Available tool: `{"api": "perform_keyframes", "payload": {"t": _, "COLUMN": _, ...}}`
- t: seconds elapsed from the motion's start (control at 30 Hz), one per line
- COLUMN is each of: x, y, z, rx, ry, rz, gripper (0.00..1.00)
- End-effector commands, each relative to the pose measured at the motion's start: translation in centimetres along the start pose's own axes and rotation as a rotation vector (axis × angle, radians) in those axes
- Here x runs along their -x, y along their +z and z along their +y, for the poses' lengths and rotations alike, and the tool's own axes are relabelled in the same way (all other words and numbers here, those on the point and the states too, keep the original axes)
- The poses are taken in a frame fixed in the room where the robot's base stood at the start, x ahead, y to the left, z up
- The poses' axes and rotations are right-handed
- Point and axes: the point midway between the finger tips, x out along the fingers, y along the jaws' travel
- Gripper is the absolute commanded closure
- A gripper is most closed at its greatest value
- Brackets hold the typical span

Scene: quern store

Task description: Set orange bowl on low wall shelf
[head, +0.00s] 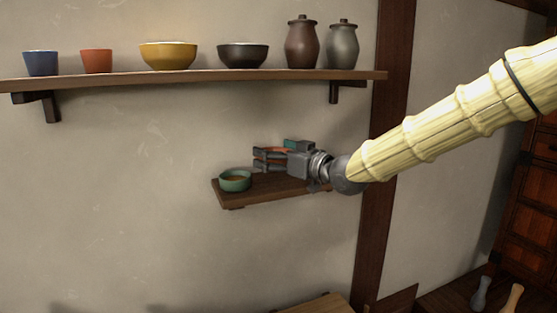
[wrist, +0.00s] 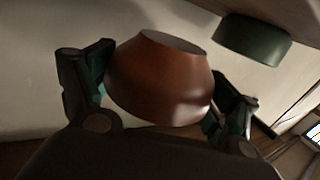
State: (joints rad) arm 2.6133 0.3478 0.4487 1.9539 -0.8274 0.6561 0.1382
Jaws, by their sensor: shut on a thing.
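The orange bowl (wrist: 160,82) fills the middle of the wrist view, held between the two fingers. My gripper (wrist: 158,95) is shut on its sides. In the head view my gripper (head: 270,158) is over the low wall shelf (head: 275,193), and only a thin orange strip of the bowl shows between its fingers. The shelf is a small dark wooden board on the wall. I cannot tell whether the bowl touches the board or hangs just above it.
A green bowl (head: 235,181) stands on the low shelf's left part, close to my gripper; it also shows in the wrist view (wrist: 252,40). Above runs a long shelf (head: 190,76) with cups, bowls and lidded jars. A dark post (head: 392,90) stands right of the low shelf.

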Motion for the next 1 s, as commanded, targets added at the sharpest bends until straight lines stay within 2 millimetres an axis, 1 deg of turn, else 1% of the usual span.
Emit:
{"api": "perform_keyframes", "payload": {"t": 0.03, "x": 0.0, "y": -0.2, "z": 0.4, "rx": 0.000, "ry": 0.000, "rz": 0.002, "gripper": 0.43}}
{"api": "perform_keyframes", "payload": {"t": 0.23, "x": -0.1, "y": 0.0, "z": 1.2, "rx": 0.000, "ry": -0.001, "rz": 0.001, "gripper": 0.43}}
{"api": "perform_keyframes", "payload": {"t": 0.33, "x": -0.1, "y": -0.1, "z": 2.3, "rx": 0.000, "ry": 0.000, "rz": 0.001, "gripper": 0.43}}
{"api": "perform_keyframes", "payload": {"t": 0.4, "x": -0.2, "y": 1.2, "z": 2.0, "rx": -0.001, "ry": -0.003, "rz": -0.002, "gripper": 0.43}}
{"api": "perform_keyframes", "payload": {"t": 0.5, "x": -0.1, "y": 2.6, "z": 2.0, "rx": -0.002, "ry": -0.002, "rz": -0.002, "gripper": 0.43}}
{"api": "perform_keyframes", "payload": {"t": 0.6, "x": -0.1, "y": 3.4, "z": 2.0, "rx": 0.000, "ry": -0.001, "rz": 0.001, "gripper": 0.43}}
{"api": "perform_keyframes", "payload": {"t": 1.0, "x": -0.1, "y": 4.0, "z": 2.0, "rx": 0.001, "ry": -0.001, "rz": 0.001, "gripper": 0.43}}
